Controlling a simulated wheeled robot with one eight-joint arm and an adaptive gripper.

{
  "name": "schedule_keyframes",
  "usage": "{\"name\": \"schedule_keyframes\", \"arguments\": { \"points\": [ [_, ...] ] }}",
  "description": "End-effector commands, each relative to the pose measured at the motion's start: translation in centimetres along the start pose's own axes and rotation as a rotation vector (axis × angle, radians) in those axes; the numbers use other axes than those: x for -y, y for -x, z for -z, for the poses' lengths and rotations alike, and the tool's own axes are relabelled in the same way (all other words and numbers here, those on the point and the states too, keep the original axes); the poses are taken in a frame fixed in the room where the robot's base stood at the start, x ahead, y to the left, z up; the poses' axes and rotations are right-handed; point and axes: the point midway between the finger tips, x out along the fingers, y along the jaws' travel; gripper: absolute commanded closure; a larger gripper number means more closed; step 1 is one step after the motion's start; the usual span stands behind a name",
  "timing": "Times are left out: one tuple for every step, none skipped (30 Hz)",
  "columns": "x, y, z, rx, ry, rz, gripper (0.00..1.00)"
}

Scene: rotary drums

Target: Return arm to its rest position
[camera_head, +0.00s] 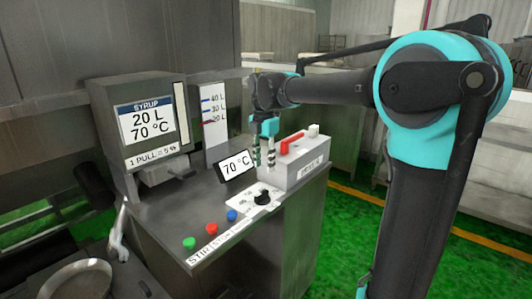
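My gripper (264,150) is at the end of my turquoise and black arm, which reaches in from the right. It points down over the grey control console (170,210), just left of the grey box (306,163) with a red handle (291,142) on top. The two dark fingers look apart with a narrow gap, and I see nothing between them. Whether the fingertips touch the console or the box, I cannot tell. The lower part of my arm stands at the right of the picture.
The console carries a black knob (262,197), green (190,242), red (211,228) and blue (232,214) buttons, and a tilted 70 °C display (236,166). A syrup screen (148,123) stands behind. A round metal lid (77,280) is at lower left. Green floor (350,250) is open at right.

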Motion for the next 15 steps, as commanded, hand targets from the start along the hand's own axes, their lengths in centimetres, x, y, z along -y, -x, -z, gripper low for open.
{"name": "schedule_keyframes", "arguments": {
  "points": [
    [0.8, -0.7, -0.4, 0.003, -0.058, -0.007, 0.64],
    [1.5, -1.1, -0.8, 0.006, -0.11, -0.014, 0.64],
    [2.5, -2.0, -1.2, 0.01, -0.193, -0.026, 0.64],
    [3.3, -2.6, -1.6, 0.013, -0.266, -0.037, 0.64],
    [4.3, -3.4, -1.9, 0.016, -0.346, -0.048, 0.64],
    [5.6, -4.5, -2.4, 0.019, -0.461, -0.066, 0.64],
    [6.7, -5.4, -2.7, 0.02, -0.548, -0.079, 0.64],
    [7.8, -6.2, -3.0, 0.021, -0.638, -0.094, 0.64],
    [9.3, -7.4, -3.3, 0.021, -0.756, -0.113, 0.64],
    [10.4, -8.2, -3.5, 0.02, -0.845, -0.128, 0.64],
    [11.5, -9.1, -3.7, 0.018, -0.933, -0.143, 0.64],
    [12.9, -10.2, -3.8, 0.015, -1.05, -0.164, 0.64],
    [14.1, -11.0, -3.9, 0.011, -1.138, -0.179, 0.64],
    [15.2, -11.9, -3.9, 0.007, -1.226, -0.195, 0.64],
    [16.7, -13.0, -3.8, 0.0, -1.344, -0.217, 0.64]
  ]
}}
